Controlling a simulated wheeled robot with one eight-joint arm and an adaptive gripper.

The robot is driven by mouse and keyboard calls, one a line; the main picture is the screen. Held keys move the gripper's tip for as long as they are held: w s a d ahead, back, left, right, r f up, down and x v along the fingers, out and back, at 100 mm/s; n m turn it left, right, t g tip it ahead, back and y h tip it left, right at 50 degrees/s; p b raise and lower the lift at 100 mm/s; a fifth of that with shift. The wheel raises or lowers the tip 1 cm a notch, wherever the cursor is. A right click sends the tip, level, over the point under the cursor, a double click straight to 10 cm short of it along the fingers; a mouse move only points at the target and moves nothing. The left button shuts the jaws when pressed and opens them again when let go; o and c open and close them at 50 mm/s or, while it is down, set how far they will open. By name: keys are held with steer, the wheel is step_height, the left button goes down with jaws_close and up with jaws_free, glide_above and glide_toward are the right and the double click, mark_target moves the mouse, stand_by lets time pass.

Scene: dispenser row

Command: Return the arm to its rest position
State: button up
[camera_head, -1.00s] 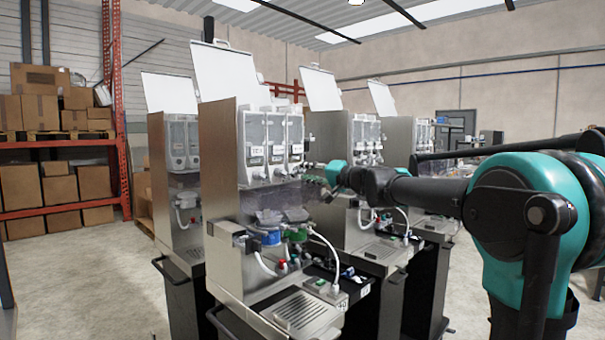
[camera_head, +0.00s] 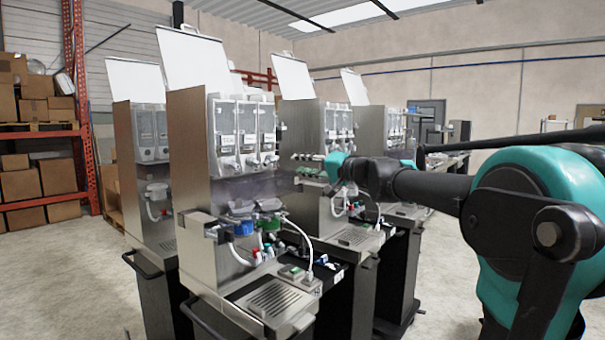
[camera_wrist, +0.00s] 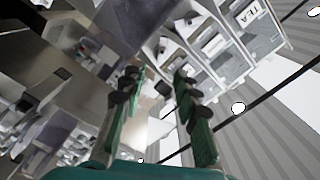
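My arm (camera_head: 430,185) reaches in from the right in the head view, with a teal shoulder and black links. My gripper (camera_head: 308,167) is at its far end, in front of the dispenser row and to the right of the nearest dispenser's canisters. In the wrist view my gripper (camera_wrist: 158,100) shows two green fingers with dark joints. They stand apart with nothing held between them. The nearest dispenser (camera_head: 190,140) is a tall metal cabinet with a raised white lid. A canister labelled TEA (camera_wrist: 247,14) shows at the top of the wrist view.
Other dispensers stand on the left (camera_head: 128,135) and behind on the right (camera_head: 300,115). The nearest one has a drip tray (camera_head: 272,298) and a black handle rail. Shelving with cardboard boxes (camera_head: 20,186) is at far left. Bare floor (camera_head: 60,280) shows at lower left.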

steer(key=s+d+f+n+g+h, duration=0.15)
steer(key=s+f, duration=0.35)
steer(key=f, duration=0.5)
steer(key=s+d+f+g+h, duration=0.25)
steer(key=s+f, duration=0.25)
steer(key=f, duration=0.5)
steer(key=s+d+f+n+g+h, duration=0.1)
steer(key=s+d+f+h, duration=0.2)
steer(key=f, duration=0.8)
steer(key=s+d+f+h, duration=0.3)
steer(key=s+d+f, duration=0.3)
steer(key=s+f, duration=0.3)
steer(key=s+d+f+m+g+h, duration=0.1)
steer(key=s+d+f+h, duration=0.3)
steer(key=s+d+f, duration=0.3)
step_height(320, 180, down, 3)
steer(key=shift+s+d+r+g, duration=0.1)
steer(key=shift+s+d+g, duration=0.15)
steer(key=shift+s, duration=0.7)
